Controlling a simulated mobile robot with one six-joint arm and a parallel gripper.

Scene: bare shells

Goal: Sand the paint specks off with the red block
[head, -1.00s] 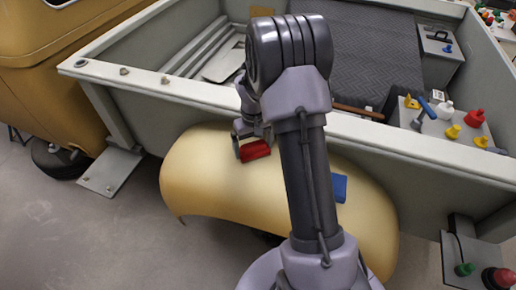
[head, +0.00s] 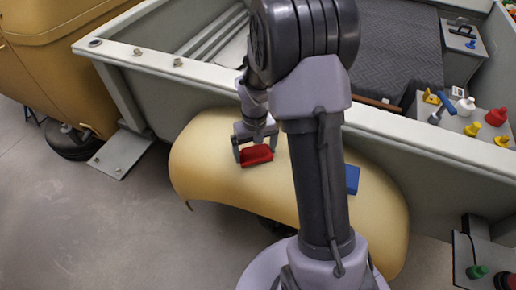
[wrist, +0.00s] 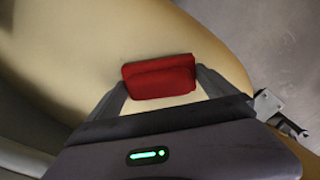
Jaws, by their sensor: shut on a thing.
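The red block (head: 256,156) is held between the two fingers of my gripper (head: 255,146), over the top of the yellow fender (head: 200,170). It also shows in the wrist view (wrist: 158,78), with a finger at each end and the fender (wrist: 90,50) beneath it. I cannot tell whether the block touches the fender. No paint specks can be made out on the visible parts of the fender. My arm covers the middle of the fender in the head view.
A blue block (head: 352,180) rests on the fender right of my arm. The grey truck bed wall (head: 420,148) rises behind the fender. Bottles and tools stand on a tray (head: 455,122) at the right. Open floor (head: 90,220) lies at the left.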

